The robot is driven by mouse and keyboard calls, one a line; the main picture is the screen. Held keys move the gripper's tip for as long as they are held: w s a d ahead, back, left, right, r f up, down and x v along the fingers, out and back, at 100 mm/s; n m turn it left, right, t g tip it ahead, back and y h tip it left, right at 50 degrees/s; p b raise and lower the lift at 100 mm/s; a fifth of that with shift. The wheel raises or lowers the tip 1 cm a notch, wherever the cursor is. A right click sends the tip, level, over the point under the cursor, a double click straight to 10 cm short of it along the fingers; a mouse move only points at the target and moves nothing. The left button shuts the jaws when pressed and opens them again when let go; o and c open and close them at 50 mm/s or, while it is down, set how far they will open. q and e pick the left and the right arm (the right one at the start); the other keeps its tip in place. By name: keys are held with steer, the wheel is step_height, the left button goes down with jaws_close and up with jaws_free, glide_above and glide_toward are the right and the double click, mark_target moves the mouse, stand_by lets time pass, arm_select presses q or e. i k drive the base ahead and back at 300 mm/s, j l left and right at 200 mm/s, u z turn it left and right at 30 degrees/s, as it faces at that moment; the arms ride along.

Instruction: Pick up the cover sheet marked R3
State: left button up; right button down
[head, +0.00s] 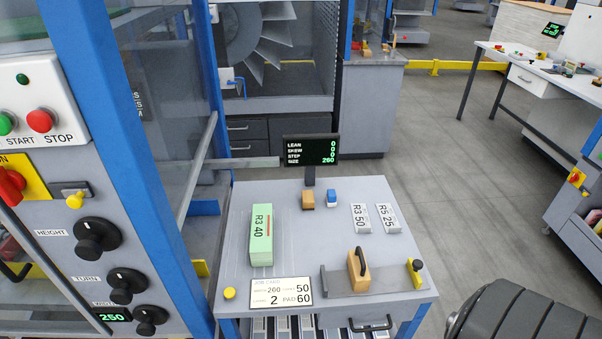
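A green stack (262,245) marked "R3 40" lies on the left half of the grey table, with a red mark on its top. A white piece (361,219) marked "R3 50" lies on the right half. A similar white piece (387,219) marked "R5 25" lies just to its right, with a narrow gap between them. I cannot tell whether these are single sheets or small stacks. Neither of my grippers is in view, and nothing is touching the marked pieces.
A control panel (80,230) stands left. Open floor lies right.

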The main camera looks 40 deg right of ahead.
mark_target(360, 214)
steer(key=z, duration=1.75)
